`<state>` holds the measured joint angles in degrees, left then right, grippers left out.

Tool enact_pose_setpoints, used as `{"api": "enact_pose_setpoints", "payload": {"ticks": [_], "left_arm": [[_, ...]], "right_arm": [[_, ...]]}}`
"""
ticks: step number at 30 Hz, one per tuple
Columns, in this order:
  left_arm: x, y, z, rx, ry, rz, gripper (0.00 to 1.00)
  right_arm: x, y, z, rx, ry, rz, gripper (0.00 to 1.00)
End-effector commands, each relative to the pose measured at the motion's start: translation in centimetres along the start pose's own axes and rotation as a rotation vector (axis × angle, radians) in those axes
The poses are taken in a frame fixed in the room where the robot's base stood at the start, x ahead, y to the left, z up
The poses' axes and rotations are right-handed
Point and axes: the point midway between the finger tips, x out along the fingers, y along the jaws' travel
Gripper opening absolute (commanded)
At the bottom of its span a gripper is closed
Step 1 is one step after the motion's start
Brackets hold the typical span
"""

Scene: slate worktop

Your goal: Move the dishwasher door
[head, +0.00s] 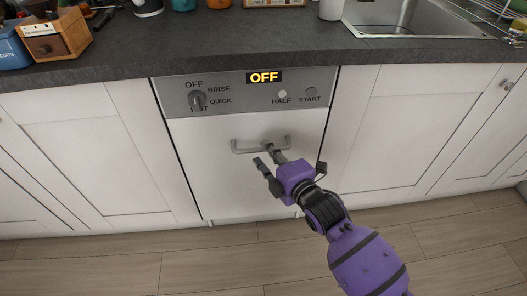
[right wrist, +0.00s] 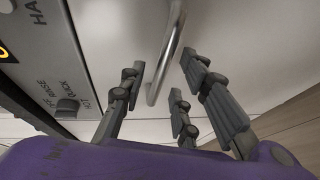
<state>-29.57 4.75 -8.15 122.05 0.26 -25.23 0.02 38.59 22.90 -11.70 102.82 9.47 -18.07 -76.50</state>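The dishwasher door (head: 215,170) is a white panel, shut and flush with the cabinets under the worktop. Its grey bar handle (head: 244,149) runs level near the top of the door. My left gripper is in neither view.
The control panel (head: 234,93) above the door has a knob, buttons and a lit display reading OFF. White cabinets (head: 95,150) flank the door. The wooden floor (head: 200,265) in front is clear. A sink (head: 410,18) and a wooden box (head: 57,36) are on the slate worktop (head: 200,45).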

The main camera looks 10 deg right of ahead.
Motion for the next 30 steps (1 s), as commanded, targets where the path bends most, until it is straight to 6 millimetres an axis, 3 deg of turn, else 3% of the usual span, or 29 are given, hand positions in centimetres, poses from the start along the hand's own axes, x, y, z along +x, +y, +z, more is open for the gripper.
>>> {"api": "enact_pose_setpoints", "payload": {"ticks": [6, 16, 23, 30], "left_arm": [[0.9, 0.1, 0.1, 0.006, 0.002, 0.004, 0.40], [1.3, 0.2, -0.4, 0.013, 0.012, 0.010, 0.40], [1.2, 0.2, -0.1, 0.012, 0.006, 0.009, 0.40], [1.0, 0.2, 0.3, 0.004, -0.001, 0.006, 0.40]], "right_arm": [[2.5, -0.1, 0.0, 0.002, -0.001, 0.000, 0.30], [2.8, -0.1, 0.0, 0.003, 0.000, -0.001, 0.30], [2.8, -0.1, 0.0, 0.003, 0.000, -0.001, 0.00], [2.8, -0.1, 0.0, 0.004, 0.000, -0.001, 0.00]]}}
